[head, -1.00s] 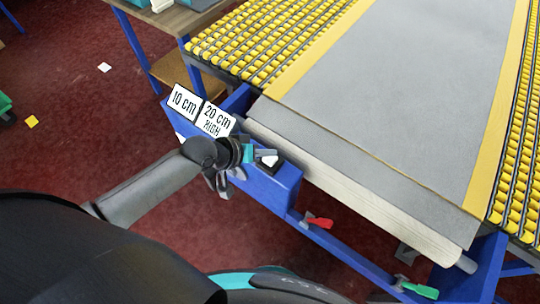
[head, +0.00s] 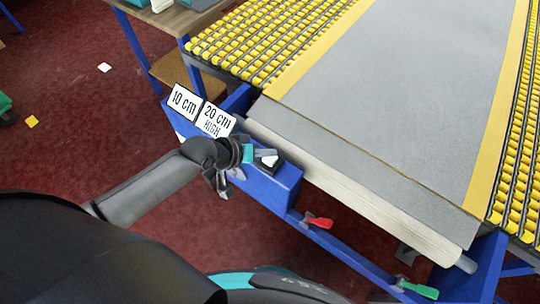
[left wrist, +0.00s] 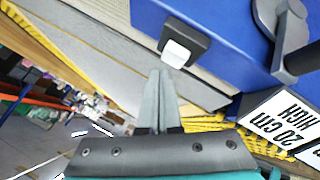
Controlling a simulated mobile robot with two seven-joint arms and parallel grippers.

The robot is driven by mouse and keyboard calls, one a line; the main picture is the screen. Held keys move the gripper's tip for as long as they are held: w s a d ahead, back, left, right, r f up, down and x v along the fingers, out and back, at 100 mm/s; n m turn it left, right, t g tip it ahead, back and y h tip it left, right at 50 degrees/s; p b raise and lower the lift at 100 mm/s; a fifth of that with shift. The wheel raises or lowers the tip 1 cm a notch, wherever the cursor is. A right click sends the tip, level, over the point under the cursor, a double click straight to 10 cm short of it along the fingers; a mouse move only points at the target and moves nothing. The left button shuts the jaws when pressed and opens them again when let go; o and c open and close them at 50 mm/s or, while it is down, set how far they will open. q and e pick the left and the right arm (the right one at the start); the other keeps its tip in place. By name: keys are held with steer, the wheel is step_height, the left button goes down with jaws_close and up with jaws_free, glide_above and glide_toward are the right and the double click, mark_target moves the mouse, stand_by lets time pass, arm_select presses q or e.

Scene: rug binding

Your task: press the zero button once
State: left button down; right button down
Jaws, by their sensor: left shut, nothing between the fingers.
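The zero button is a white cap on a black base (head: 268,160), set on the top of the blue box at the near edge of the table. In the left wrist view the white button (left wrist: 176,53) shows just past the fingertips. My left gripper (head: 270,152) is shut and empty, with its fingertips right beside the button. The left wrist view also shows the closed fingers (left wrist: 160,76) pointing at the black base. I cannot tell whether they touch it. My right gripper is not in view.
Signs reading 10 cm (head: 184,102) and 20 cm HIGH (head: 215,121) stand on the blue box. A red lever (head: 319,222) and a green lever (head: 420,290) sit on the lower blue rail. A grey mat with yellow edges (head: 400,90) lies across yellow rollers (head: 265,40).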

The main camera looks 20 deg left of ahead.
mark_target(267, 161)
arm_select(q)
steer(key=shift+f, duration=0.1)
steer(key=shift+f, duration=0.3)
steer(key=shift+f+b, duration=0.45)
steer(key=shift+f, duration=0.25)
stand_by(0.6)
steer(key=shift+r, duration=0.1)
steer(key=shift+r+p, duration=1)
steer(key=shift+p, duration=0.25)
steer(key=shift+r, duration=0.1)
step_height(267, 161, up, 5)
steer(key=p, duration=0.5)
steer(key=shift+p, duration=0.3)
steer(key=shift+s+d, duration=0.1)
